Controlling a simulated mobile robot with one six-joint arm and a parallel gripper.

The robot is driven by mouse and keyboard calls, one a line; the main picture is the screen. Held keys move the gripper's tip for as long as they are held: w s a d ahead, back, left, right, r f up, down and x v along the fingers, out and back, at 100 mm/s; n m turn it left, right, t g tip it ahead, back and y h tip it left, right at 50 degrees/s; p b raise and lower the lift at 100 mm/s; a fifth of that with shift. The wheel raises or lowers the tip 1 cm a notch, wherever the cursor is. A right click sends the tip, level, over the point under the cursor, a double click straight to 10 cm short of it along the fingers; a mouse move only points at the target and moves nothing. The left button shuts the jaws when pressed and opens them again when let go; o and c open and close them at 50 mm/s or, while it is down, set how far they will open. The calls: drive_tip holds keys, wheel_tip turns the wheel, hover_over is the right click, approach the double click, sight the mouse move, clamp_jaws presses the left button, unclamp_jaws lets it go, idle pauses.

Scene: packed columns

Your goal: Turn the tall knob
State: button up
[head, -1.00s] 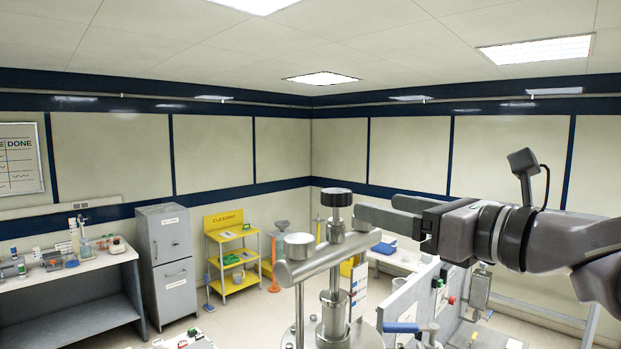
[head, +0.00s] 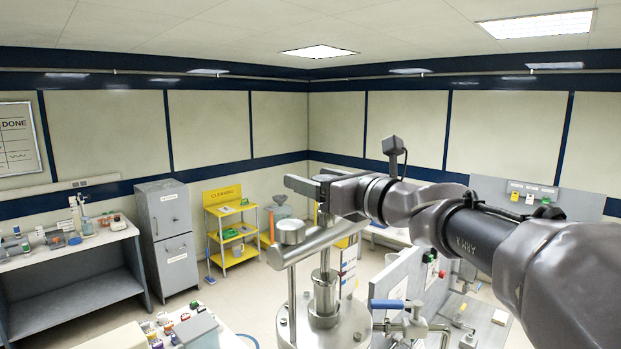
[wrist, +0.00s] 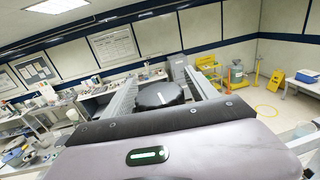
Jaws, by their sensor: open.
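The tall knob is a black, ribbed round cap with a pale mark on top. It shows in the wrist view (wrist: 160,95) between my two fingers, near the palm. In the head view my gripper (wrist: 162,78) hides the knob; it is at the top of the steel column. The gripper also shows in the head view (head: 306,179), level, pointing left across the column top. Its fingers are apart, one on each side of the knob. I cannot tell whether either finger touches it.
A blue-handled valve (head: 388,304) is low on the right, beside a grey panel (head: 400,278). A grey cabinet (head: 167,235) and yellow cart (head: 231,240) stand farther back.

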drive_tip(key=shift+s+d+r, duration=0.1)
drive_tip(key=shift+s+d, duration=0.05)
drive_tip(key=shift+s, duration=0.05)
drive_tip(key=c, duration=1.4)
drive_tip(key=shift+o, duration=0.2)
drive_tip(key=shift+m+t+h+b, duration=0.5)
drive_tip(key=shift+m+h+b, duration=0.1)
drive_tip(key=shift+h+b, duration=0.1)
drive_tip(key=shift+w+d+h, duration=0.15)
drive_tip(key=shift+h, duration=0.15)
drive_tip(key=o, duration=1.2)
drive_tip(key=shift+o, duration=0.8)
drive_tip(key=shift+w, duration=0.15)
